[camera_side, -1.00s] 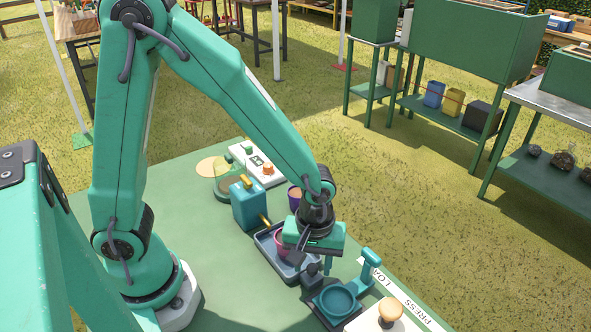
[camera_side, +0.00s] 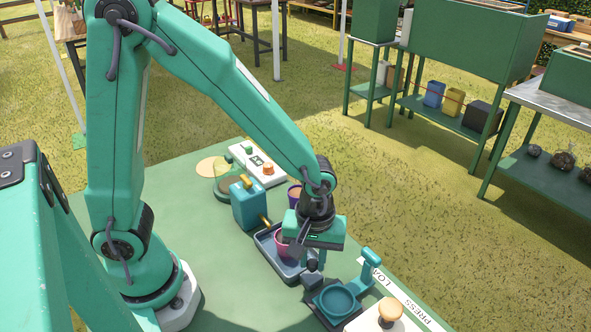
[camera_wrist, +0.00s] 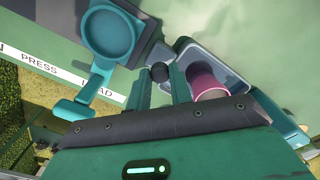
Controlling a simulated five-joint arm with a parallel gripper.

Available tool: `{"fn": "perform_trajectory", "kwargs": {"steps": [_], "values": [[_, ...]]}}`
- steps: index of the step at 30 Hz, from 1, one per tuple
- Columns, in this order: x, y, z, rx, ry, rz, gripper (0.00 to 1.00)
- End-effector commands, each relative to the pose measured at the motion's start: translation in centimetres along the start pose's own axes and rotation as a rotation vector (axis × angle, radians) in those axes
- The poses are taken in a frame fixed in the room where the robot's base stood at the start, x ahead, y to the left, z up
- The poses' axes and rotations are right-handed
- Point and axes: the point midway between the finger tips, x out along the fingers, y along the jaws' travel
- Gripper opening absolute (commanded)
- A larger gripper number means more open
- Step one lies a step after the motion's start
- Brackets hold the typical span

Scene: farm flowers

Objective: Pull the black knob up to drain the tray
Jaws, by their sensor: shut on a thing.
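The black knob (camera_wrist: 160,72) shows in the wrist view between the tips of my gripper (camera_wrist: 161,84). The jaws are shut on it. In the side view my gripper (camera_side: 316,258) is over the near right end of the grey tray (camera_side: 267,243), and the knob (camera_side: 312,266) is a small dark shape under the fingers. A magenta pot (camera_wrist: 203,80) stands in the tray, beside my gripper in the wrist view. In the side view my gripper partly hides the pot and the tray's right end. Any water in the tray cannot be made out.
A teal round holder with a lever (camera_side: 340,302) is close to the right of my gripper. A wooden knob (camera_side: 389,309) is beyond it. A blue box with a yellow spout (camera_side: 250,206), a purple pot (camera_side: 295,194) and a button panel (camera_side: 258,163) stand behind. The green table's left part is clear.

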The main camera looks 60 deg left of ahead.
Motion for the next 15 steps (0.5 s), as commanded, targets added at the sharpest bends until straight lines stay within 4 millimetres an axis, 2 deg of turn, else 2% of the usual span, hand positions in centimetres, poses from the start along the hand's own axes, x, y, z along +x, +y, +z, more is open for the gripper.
{"fn": "perform_trajectory", "kwargs": {"steps": [6, 7, 9, 10, 15], "values": [[-0.30, 0.02, -0.02, -0.001, 0.000, 0.000, 0.00], [-0.31, 0.01, -0.02, -0.001, 0.000, 0.000, 0.25], [-0.28, 0.01, -0.02, -0.001, 0.000, 0.000, 0.39], [-0.27, 0.01, -0.02, -0.001, 0.000, 0.000, 0.43], [-0.21, 0.01, -0.02, -0.001, 0.000, 0.000, 0.43]]}}
